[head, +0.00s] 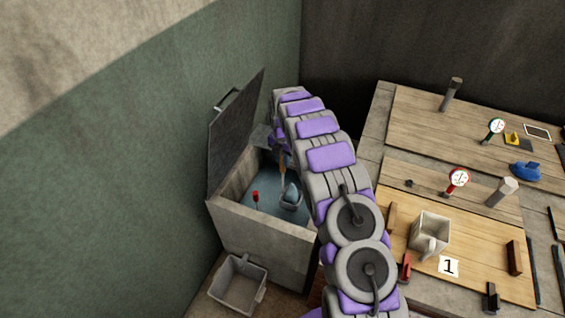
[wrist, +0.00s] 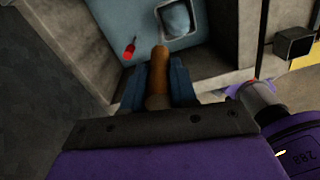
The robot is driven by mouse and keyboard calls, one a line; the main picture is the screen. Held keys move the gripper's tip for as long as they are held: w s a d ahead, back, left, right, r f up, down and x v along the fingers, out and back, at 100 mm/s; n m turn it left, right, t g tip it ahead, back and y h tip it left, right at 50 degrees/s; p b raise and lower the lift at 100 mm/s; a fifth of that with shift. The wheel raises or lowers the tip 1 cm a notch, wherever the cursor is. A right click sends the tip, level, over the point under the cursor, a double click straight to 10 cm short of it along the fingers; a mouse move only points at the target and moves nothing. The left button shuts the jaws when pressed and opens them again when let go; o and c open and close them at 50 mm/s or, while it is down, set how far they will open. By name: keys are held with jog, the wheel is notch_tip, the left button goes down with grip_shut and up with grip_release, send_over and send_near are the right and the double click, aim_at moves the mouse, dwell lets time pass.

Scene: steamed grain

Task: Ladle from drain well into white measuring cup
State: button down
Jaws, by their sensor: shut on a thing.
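My gripper (wrist: 160,70) is shut on the brown wooden handle of the ladle (wrist: 161,58), with a blue finger on each side. In the head view the gripper (head: 282,158) reaches down into the open drain well (head: 270,222), a grey box holding bluish water. A grey square-rimmed piece with a bluish inside (wrist: 181,20) lies beyond the handle, perhaps the ladle's bowl; I cannot see whether it joins the handle or holds water. The white measuring cup (head: 430,232) stands upright on the wooden board to the right, well apart from my gripper.
The well's dark lid (head: 232,135) stands open at the left. A red-topped stick (head: 255,197) is in the well. A grey bin (head: 238,285) sits in front of it. A red-rimmed gauge (head: 458,179), a "1" card (head: 448,266) and small clamps surround the cup.

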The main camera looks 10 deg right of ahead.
jog(key=shift+a+r, duration=0.15)
jog(key=shift+r, duration=0.55)
jog(key=shift+a+r, duration=0.1)
jog(key=shift+r, duration=0.55)
jog(key=shift+d+r+b, duration=0.1)
jog(key=shift+r+b, duration=0.2)
jog(key=shift+r, duration=1.1)
notch_tip(320, 180, up, 10)
jog(key=p, duration=0.4)
jog(key=shift+r, duration=0.15)
